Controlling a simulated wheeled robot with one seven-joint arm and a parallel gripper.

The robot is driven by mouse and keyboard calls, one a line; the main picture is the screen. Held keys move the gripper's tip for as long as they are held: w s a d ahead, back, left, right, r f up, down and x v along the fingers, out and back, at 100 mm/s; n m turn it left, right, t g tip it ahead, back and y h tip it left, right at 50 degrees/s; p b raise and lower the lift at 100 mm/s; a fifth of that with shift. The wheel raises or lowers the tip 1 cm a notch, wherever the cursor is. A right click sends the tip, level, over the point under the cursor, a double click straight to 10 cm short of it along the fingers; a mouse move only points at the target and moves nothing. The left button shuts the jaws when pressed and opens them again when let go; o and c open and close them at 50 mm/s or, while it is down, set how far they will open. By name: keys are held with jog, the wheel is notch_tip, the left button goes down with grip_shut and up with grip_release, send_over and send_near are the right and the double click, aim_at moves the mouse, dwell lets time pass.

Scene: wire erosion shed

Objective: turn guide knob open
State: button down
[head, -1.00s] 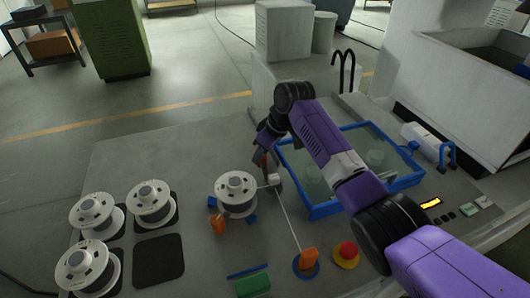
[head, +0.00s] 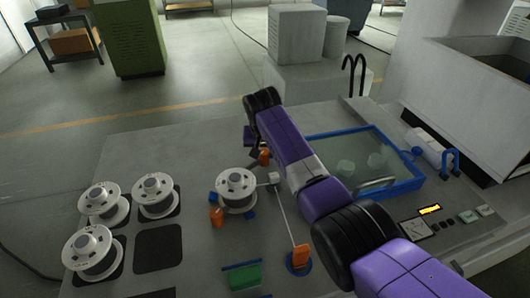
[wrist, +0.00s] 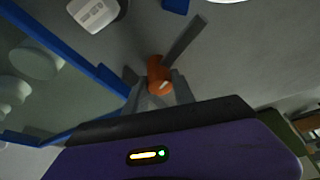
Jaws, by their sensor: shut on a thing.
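The guide knob, a small orange cylinder (wrist: 158,72) with a white mark, sits between my fingertips in the wrist view. A flat grey bar slants up to the right beside it. My gripper (wrist: 160,88) is shut on this knob, one finger on each side. In the head view the orange knob (head: 265,157) shows behind the wire spool (head: 237,188), beside my dark wrist. My arm hides most of the gripper there. I cannot tell how far the knob is turned.
A blue-rimmed tank (head: 420,176) lies right of the knob. A white guide block (head: 274,178) carries a wire to another orange knob (head: 301,256) at the front. Another orange piece (head: 216,216) and several spools stand left. A dark pad (head: 158,249) is bare.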

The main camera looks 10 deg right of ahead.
jog(key=m+h+b, duration=0.1)
jog(key=m+b, duration=0.1)
jog(key=m, duration=0.1)
jog(key=shift+f, duration=0.1)
jog(key=shift+m+g+h+b, duration=0.4)
jog(key=shift+m+h+b, duration=0.1)
jog(key=shift+m+b, duration=0.7)
jog(key=c, duration=1.1)
grip_release()
jog(key=shift+o, duration=0.2)
jog(key=shift+r, duration=0.2)
